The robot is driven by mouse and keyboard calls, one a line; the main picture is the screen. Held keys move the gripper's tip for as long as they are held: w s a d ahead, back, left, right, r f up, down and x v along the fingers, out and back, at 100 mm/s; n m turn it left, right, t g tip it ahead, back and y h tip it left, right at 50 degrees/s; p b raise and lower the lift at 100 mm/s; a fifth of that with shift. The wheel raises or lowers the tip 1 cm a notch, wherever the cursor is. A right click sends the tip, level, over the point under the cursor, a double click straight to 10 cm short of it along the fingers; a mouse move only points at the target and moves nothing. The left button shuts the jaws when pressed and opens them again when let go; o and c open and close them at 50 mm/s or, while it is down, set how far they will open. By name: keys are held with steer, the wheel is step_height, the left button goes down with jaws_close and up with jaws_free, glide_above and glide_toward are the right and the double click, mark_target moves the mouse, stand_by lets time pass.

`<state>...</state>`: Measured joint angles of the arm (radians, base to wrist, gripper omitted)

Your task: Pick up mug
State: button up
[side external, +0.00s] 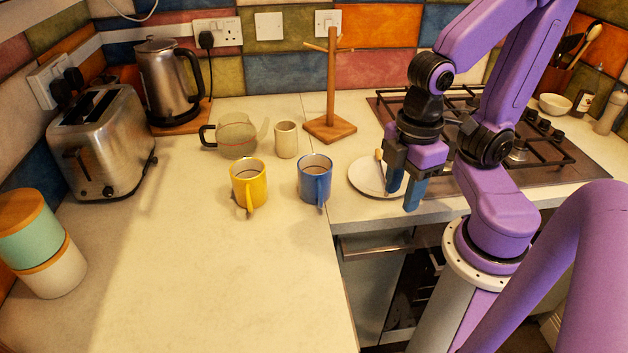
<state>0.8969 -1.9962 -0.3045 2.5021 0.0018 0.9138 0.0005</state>
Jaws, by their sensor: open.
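A yellow mug (248,184) stands upright on the pale worktop, with its handle towards the camera. A blue mug (314,180) stands upright to its right, close to the worktop's front edge, with its handle also towards the camera. My gripper (404,192) is open and empty, to the right of the blue mug and apart from it. Its blue fingers point down in front of a white plate (366,178) and partly hide the plate's right side.
A glass teapot (236,136), a cream cup (286,140) and a wooden mug tree (331,128) stand behind the mugs. A kettle (167,85) and toaster (103,145) are at left. A gas hob (540,150) is at right.

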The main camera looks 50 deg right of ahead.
stand_by(0.3)
steer(key=o, duration=0.7)
steer(key=shift+c, duration=0.2)
step_height(320, 180, up, 5)
steer(key=m, duration=0.3)
glide_above(318, 183)
step_height(318, 183, down, 12)
steer(key=shift+f, duration=0.15)
steer(key=shift+s+d+f, duration=0.1)
steer(key=shift+s+f, duration=0.05)
steer(key=shift+f, duration=2.4)
